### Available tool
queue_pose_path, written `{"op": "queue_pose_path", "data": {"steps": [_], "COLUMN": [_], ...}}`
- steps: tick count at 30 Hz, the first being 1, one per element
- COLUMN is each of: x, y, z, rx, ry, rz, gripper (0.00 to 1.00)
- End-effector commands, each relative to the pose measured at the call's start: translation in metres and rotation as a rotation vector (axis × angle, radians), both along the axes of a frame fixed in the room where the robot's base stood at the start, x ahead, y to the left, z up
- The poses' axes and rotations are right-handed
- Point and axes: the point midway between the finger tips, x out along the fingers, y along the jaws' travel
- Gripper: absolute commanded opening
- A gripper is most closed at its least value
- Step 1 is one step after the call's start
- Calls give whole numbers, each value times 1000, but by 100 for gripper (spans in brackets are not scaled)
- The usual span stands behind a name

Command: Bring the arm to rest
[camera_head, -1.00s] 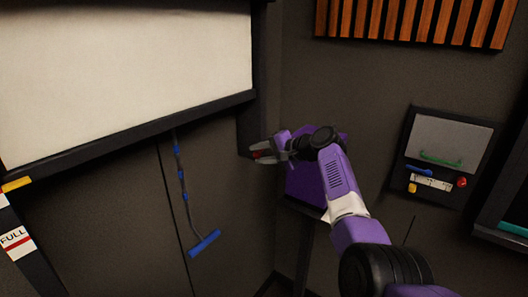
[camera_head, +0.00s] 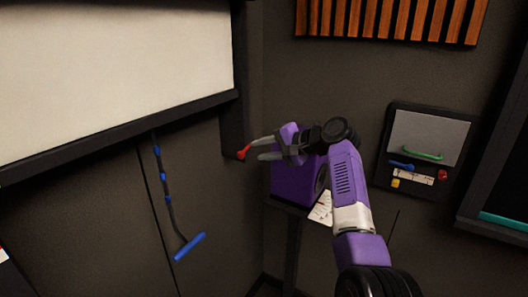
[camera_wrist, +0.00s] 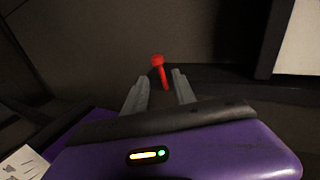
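My gripper (camera_head: 254,150) is at the end of my purple arm, near the corner of the room. Its two grey fingers are apart with nothing between them. A small red piece (camera_head: 242,154) is just beyond the fingertips, by the lower end of a dark post. In the wrist view the red piece (camera_wrist: 158,68) shows ahead of the spread fingers (camera_wrist: 160,88); I cannot tell whether one touches it. My arm reaches forward from the lower right and is bent at the wrist.
A purple box (camera_head: 290,186) on a dark stand is close behind my gripper, with a white paper (camera_head: 321,208) beside it. A wall panel (camera_head: 429,135) with a green handle is at right. A blue-ended tool (camera_head: 190,246) hangs at left below a white board (camera_head: 110,70).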

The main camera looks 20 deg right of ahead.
Motion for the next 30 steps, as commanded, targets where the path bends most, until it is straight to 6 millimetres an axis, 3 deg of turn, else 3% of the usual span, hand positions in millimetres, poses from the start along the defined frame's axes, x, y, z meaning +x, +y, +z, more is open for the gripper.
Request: {"op": "queue_pose_path", "data": {"steps": [20, 23, 27, 30], "x": [-1, 8, 18, 15], "y": [-4, -16, -44, -65], "z": [5, 15, 51, 50], "rx": [-15, -52, -153, -252], "ry": [-23, -83, -231, -321], "rz": [-4, -44, -145, -231], "gripper": [33, 33, 33, 33]}}
